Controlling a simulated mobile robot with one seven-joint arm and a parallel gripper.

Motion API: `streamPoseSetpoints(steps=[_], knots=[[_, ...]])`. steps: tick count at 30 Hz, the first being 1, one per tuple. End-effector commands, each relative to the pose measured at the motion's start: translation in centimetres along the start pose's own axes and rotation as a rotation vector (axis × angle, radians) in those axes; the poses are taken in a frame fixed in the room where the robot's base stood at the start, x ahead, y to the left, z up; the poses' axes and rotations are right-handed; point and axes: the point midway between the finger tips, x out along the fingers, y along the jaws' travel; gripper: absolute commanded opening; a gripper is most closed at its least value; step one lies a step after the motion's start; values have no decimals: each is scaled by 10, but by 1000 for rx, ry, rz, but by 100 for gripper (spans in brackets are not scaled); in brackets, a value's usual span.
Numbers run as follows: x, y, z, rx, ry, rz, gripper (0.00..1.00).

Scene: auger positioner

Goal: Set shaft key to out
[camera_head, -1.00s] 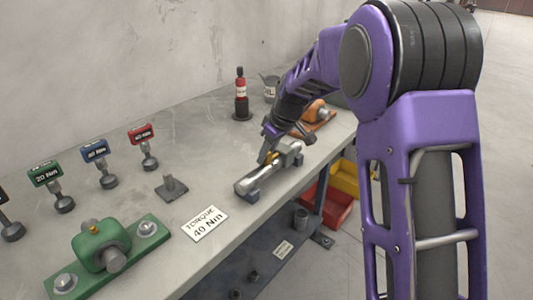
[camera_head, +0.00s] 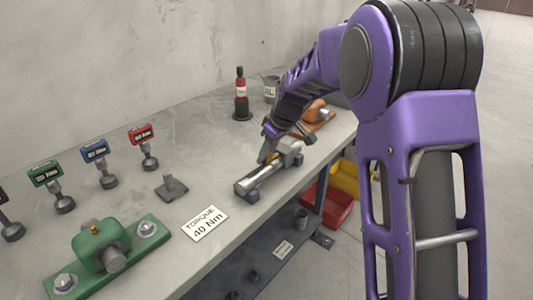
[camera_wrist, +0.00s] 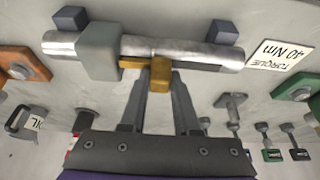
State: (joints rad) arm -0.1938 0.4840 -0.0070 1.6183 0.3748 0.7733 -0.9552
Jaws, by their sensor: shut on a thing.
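A silver shaft (camera_wrist: 190,52) rests on two small dark supports and runs through a grey block (camera_wrist: 100,50). In the head view the shaft (camera_head: 258,180) lies near the front edge of the bench. The brass-coloured shaft key (camera_wrist: 158,79) lies along the side of the shaft, next to the grey block. Its tab sits between my fingertips. My gripper (camera_wrist: 159,76) is shut on this tab. I cannot tell whether the key is seated in the shaft or drawn out a little. In the head view my gripper (camera_head: 268,156) partly hides the key.
A "TORQUE 40 Nm" card (camera_head: 205,223) lies left of the shaft. A green housing (camera_head: 101,246) is at the front left, and an orange part (camera_head: 315,115) is beyond the shaft. A red bottle (camera_head: 241,95) stands near the wall. Coloured torque tools line the back left.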

Motion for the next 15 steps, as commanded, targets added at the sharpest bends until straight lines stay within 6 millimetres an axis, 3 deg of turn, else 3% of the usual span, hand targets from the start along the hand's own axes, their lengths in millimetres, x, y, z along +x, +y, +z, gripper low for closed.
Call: streamPoseSetpoints(steps=[15], knots=[[1,-7,0,-1,0,-1,0]])
